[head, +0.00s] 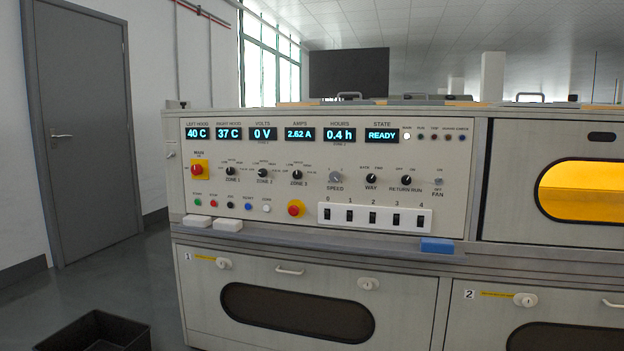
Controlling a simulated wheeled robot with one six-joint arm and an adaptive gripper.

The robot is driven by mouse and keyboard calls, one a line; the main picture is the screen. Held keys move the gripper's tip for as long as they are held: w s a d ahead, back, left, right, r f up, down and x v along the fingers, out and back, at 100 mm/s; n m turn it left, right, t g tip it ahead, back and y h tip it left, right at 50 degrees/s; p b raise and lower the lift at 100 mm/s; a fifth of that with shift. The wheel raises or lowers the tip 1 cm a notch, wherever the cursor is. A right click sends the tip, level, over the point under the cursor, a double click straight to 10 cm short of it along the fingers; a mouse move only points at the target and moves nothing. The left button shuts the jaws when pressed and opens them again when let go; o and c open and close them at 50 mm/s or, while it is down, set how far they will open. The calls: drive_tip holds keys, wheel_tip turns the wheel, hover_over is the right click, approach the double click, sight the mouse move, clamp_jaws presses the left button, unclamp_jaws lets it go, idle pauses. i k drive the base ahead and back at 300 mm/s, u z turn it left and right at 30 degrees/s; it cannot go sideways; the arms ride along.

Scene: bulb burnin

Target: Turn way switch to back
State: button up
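The way switch (371,180) is a small black rotary knob on the pale control panel (450,215), with the label WAY below it. Two small position labels sit above it, and they look like BACK on the left and FWD on the right. The knob is too small to tell for sure which label its pointer faces. The grey speed knob (335,178) is to its left and the black return run knob (405,181) to its right. My gripper is not in view, and nothing covers the switch.
Below the switch is a white strip of numbered black rockers (373,218). A red emergency button (296,208) is to the left. A ledge under the panel holds a blue block (437,245) and white blocks (228,225). A black bin (93,332) stands on the floor.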

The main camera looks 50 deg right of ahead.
sight(370, 178)
drive_tip(key=u, duration=0.1)
drive_tip(key=i, duration=0.7)
drive_tip(key=z, duration=0.85)
drive_tip(key=i, duration=0.8)
drive_tip(key=z, duration=0.9)
